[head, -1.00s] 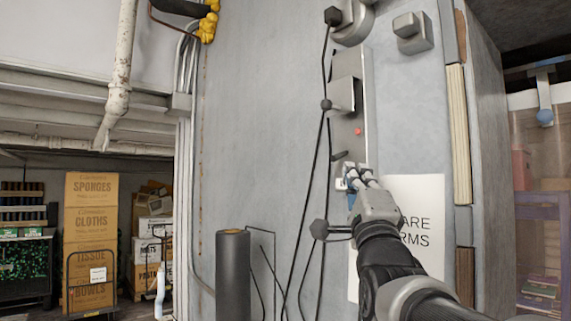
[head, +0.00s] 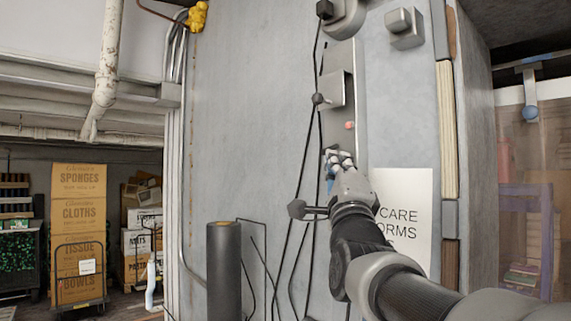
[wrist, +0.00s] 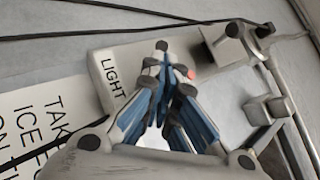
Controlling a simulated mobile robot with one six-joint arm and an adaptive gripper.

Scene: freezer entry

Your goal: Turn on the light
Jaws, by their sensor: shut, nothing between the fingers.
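A tall grey switch panel (head: 345,55) is mounted on the wall in the head view. A small red button or lamp (head: 349,125) sits on it and also shows in the wrist view (wrist: 190,73). The word LIGHT stands on the light plate (wrist: 113,72) in the wrist view. My gripper (head: 336,155) is shut and empty, its fingertips at the panel's lower part, below the red spot. In the wrist view my gripper's fingers (wrist: 166,80) cover the panel beside the LIGHT label. The small lever there is mostly hidden; I cannot tell whether the fingers touch it.
A white sign (head: 408,190) with black text hangs right of my gripper. Thin dark cables run down the wall left of the panel. A grey box (head: 405,28) is mounted at upper right. A dark roll (head: 224,265) stands at lower left; cartons (head: 78,225) stand farther back.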

